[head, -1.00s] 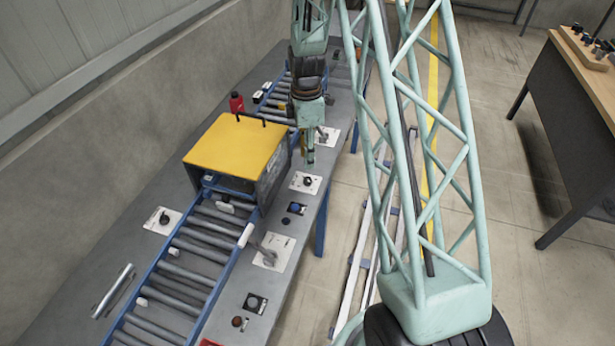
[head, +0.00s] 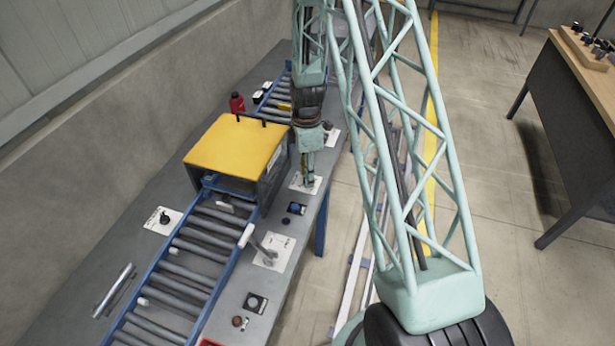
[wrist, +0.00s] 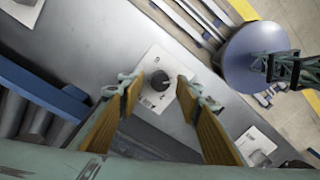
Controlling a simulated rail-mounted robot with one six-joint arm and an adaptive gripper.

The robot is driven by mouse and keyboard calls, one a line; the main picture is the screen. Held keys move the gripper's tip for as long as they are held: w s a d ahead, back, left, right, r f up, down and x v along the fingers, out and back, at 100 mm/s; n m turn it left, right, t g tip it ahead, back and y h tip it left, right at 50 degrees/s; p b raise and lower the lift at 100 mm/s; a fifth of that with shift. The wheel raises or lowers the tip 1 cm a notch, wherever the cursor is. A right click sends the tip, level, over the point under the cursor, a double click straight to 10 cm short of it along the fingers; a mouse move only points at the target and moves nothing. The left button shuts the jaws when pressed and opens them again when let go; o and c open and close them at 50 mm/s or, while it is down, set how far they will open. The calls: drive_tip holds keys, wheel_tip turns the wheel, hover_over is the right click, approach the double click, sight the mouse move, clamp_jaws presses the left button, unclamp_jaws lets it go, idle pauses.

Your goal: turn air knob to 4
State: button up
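A black round knob (wrist: 160,80) sits on a white plate (wrist: 152,101) with small dark markings that are too small to read. In the wrist view my gripper (wrist: 161,86) is open, with one finger on each side of the knob and a gap to it on both sides. In the head view my gripper (head: 309,180) is right over the same white plate (head: 296,186) and hides the knob. Whether this is the air knob, and the number it points to, I cannot read.
A yellow-topped box (head: 235,143) stands over the roller conveyor (head: 205,235) left of my gripper. Another knob plate (head: 163,221) lies left of the conveyor.

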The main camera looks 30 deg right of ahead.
drive_tip(key=shift+f, duration=0.45)
drive_tip(key=shift+c, duration=0.5)
drive_tip(key=c, duration=0.7)
drive_tip(key=shift+c, duration=0.2)
